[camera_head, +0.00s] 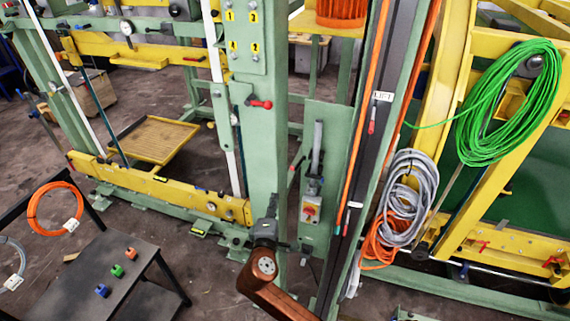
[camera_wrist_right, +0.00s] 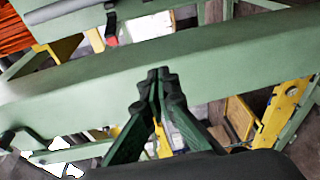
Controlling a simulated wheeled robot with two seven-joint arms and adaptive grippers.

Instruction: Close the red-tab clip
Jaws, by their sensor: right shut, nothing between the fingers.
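A small clip with a red tab (camera_head: 371,126) sits on the dark cable channel, just below a white label, in the head view. A second small clip with a red tip (camera_head: 345,218) is lower on the same channel. I cannot tell whether either is open. My right gripper (camera_head: 272,203) is shut and empty, in front of the green post and left of the channel. In the right wrist view its fingertips (camera_wrist_right: 159,74) are together before a green beam. A red piece with a black strap (camera_wrist_right: 113,40) shows beyond that beam; I cannot tell which part it is. My left gripper is out of view.
A red-handled lever (camera_head: 260,103) is on the green post (camera_head: 258,150). A switch box (camera_head: 311,207) stands between post and channel. Grey (camera_head: 405,190) and green (camera_head: 510,105) cable coils hang right. A dark table (camera_head: 110,275) with small coloured blocks is lower left.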

